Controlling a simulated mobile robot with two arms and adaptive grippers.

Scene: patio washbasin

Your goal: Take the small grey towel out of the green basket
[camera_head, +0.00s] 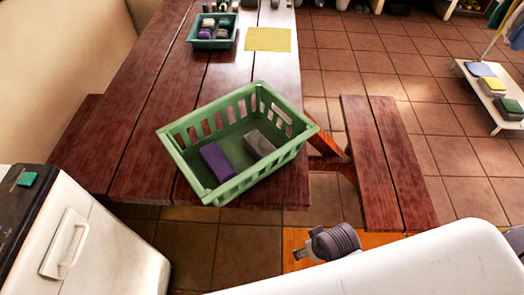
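The green basket (182,133) stands on the near end of the dark red wooden table and has slotted sides. The small grey towel (259,143) is a folded block lying inside it, toward the right. A purple folded towel (217,160) lies beside it on the left. No gripper is at the basket. A dark grey part of my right arm (335,242) shows at the bottom, beside a large white part of mine and apart from the basket. I cannot make out its fingertips. My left gripper is out of view.
A smaller green tray (195,43) with several folded cloths stands farther back on the table, by a yellow cloth (268,39). A wooden bench (385,160) runs along the right. A white unit with a handle (65,243) is at lower left.

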